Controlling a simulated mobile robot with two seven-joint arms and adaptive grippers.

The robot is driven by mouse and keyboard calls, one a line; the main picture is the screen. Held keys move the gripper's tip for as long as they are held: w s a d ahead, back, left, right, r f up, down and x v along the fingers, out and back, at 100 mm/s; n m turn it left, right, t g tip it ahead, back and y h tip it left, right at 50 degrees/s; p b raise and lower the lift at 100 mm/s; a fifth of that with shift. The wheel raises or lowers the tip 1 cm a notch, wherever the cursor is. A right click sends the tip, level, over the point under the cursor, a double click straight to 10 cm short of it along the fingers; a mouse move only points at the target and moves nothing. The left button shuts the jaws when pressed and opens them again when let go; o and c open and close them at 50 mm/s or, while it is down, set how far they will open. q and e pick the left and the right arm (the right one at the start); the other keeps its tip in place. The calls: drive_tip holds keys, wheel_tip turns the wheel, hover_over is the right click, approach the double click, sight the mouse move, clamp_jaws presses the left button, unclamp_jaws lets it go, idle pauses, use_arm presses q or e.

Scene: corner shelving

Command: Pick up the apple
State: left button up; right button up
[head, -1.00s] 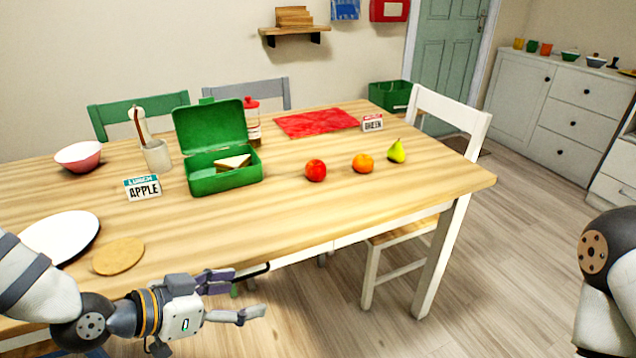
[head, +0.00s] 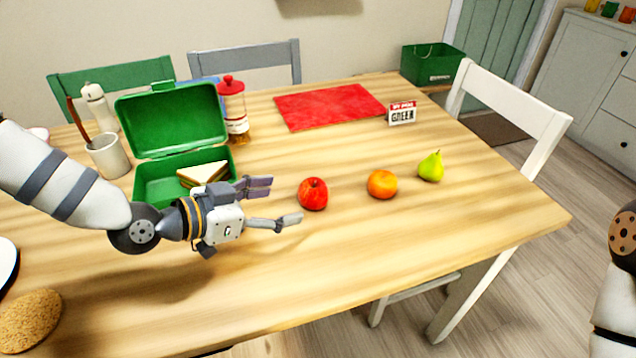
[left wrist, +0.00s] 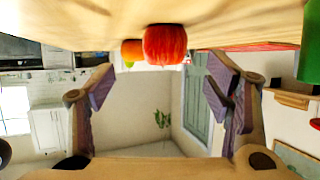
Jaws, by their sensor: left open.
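The red apple (head: 313,194) stands on the wooden table, left of an orange (head: 382,184) and a green pear (head: 431,166). My left gripper (head: 281,203) is open and empty, just left of the apple, with its fingers pointing toward it and a gap between. In the left wrist view the apple (left wrist: 165,45) shows at the top middle, ahead of the spread fingers (left wrist: 163,95), with the orange (left wrist: 132,51) partly behind it. The right gripper is out of view; only part of my right arm shows at the right edge.
An open green lunchbox (head: 158,184) holding a sandwich (head: 203,173) stands behind my left gripper. A red-lidded jar (head: 233,112), red mat (head: 330,105) and small sign (head: 402,113) are farther back. The table front (head: 330,270) is clear.

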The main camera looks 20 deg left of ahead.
sight(301, 193)
use_arm(q)
drive_tip(key=b+x, duration=0.1)
drive_tip(key=x, duration=0.7)
drive_tip(key=shift+w+a, duration=0.2)
drive_tip(key=shift+r, duration=0.2)
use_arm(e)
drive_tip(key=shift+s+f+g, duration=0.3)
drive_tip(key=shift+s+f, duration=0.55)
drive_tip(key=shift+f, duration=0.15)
use_arm(q)
drive_tip(key=c, duration=1.2)
drive_tip(key=shift+c, duration=0.2)
